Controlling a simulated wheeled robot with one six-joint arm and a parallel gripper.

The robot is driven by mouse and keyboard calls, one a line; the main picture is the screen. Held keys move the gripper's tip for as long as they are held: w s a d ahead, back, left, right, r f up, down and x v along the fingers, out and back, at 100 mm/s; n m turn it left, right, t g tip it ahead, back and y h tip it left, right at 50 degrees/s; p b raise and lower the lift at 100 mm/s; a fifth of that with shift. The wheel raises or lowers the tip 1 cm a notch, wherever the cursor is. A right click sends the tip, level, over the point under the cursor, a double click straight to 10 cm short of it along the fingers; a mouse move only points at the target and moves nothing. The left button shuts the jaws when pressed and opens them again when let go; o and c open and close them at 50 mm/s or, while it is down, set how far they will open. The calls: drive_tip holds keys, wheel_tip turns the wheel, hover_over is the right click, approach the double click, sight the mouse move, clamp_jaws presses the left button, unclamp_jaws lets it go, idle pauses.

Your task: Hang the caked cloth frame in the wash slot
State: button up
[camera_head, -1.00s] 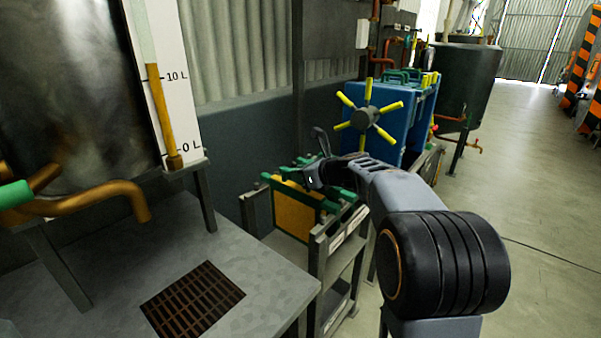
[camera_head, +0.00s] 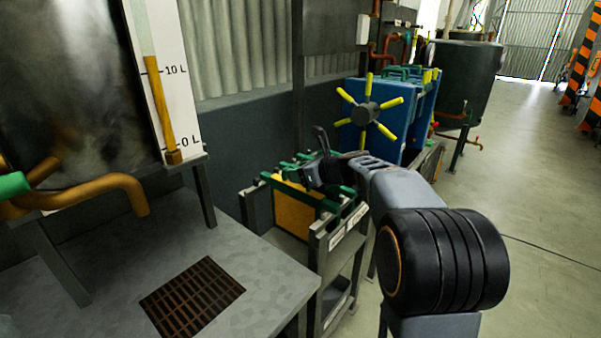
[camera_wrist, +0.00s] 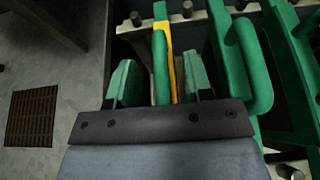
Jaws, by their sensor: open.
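A frame with a yellow face (camera_head: 294,212) and a green top bar stands upright in a grey slotted rack (camera_head: 341,232). Its yellow edge (camera_wrist: 172,70) and a green handle (camera_wrist: 160,66) show in the wrist view between my fingers. My gripper (camera_head: 318,172) is over the frame's top in the head view. In the wrist view my gripper (camera_wrist: 162,82) is open, with one green-padded finger on each side of the handle. I cannot tell whether either pad touches it. The frame's lower part is hidden in the rack.
Other green frame bars (camera_wrist: 240,70) lie close to the right of my fingers. A blue press with a yellow-spoked wheel (camera_head: 367,113) stands behind the rack. A grey table with a grate (camera_head: 192,298) is at the left. The floor at the right (camera_head: 540,230) is clear.

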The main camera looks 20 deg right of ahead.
drive_tip(key=p+v, duration=0.3)
drive_tip(key=v, duration=1)
drive_tip(key=shift+s+d+r, duration=0.15)
drive_tip(key=shift+s+d, duration=0.05)
drive_tip(key=shift+s, duration=0.15)
drive_tip(key=s+a+r+n+g+h+p, duration=0.2)
drive_tip(key=s+a+r+n+g+p, duration=0.35)
drive_tip(key=s+a+n+p, duration=0.6)
drive_tip(key=s+d+r+n+g+h+p, duration=0.1)
drive_tip(key=s+r+n+h+p, duration=0.1)
drive_tip(key=n+p, duration=0.5)
drive_tip(key=s+d+r+n+g+h+p, duration=0.1)
drive_tip(key=s+r+n+h+p, duration=0.2)
drive_tip(key=s+n+p, duration=0.3)
drive_tip(key=n+h+p, duration=0.1)
drive_tip(key=n, duration=0.3)
drive_tip(key=shift+d+r, duration=0.25)
drive_tip(key=shift+d, duration=0.15)
